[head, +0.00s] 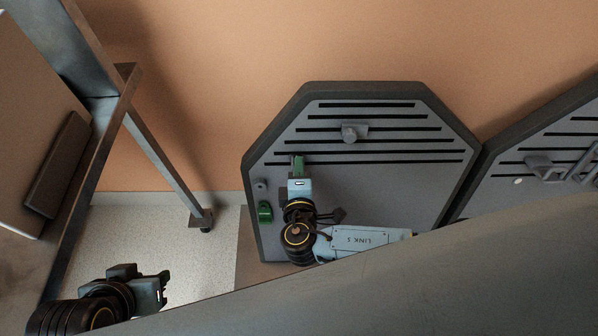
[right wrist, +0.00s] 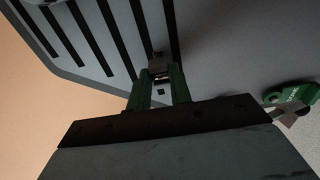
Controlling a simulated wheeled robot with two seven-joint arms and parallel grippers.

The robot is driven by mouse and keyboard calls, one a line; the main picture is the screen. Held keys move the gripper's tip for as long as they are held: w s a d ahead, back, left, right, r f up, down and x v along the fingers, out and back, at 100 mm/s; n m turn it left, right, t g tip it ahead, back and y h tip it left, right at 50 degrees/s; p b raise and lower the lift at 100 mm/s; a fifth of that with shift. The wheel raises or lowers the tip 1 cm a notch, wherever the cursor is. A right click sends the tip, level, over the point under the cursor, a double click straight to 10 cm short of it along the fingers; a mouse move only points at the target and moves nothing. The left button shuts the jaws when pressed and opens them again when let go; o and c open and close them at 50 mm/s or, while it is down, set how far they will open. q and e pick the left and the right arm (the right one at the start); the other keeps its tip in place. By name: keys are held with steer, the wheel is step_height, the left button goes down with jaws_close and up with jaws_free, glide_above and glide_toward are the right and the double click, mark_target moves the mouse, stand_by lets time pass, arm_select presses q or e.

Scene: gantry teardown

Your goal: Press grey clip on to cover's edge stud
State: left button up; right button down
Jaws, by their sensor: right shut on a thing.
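The cover (head: 400,180) is a dark grey, eight-sided panel with black slots, leaning against the orange wall. My right gripper (head: 298,163) is over its left part. In the right wrist view, the gripper's green fingers (right wrist: 160,88) are shut on a small grey piece (right wrist: 157,62), seemingly the grey clip, close to the cover's face. The fingers hide most of it, and I cannot tell whether it touches the cover. A small grey stud (head: 260,184) shows near the cover's left edge. My left gripper (head: 163,289) is at the lower left, away from the cover; its jaw gap is unclear.
A green clip (head: 265,212) sits near the cover's left edge, below the stud; it also shows in the right wrist view (right wrist: 291,95). A grey knob (head: 349,133) stands on the slots. A second panel (head: 550,165) is at right, a metal frame (head: 160,150) at left.

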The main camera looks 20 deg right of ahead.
steer(key=shift+w+d+f, duration=0.1)
steer(key=shift+w, duration=0.15)
steer(key=shift+w, duration=0.25)
steer(key=c, duration=1.2)
jaws_free()
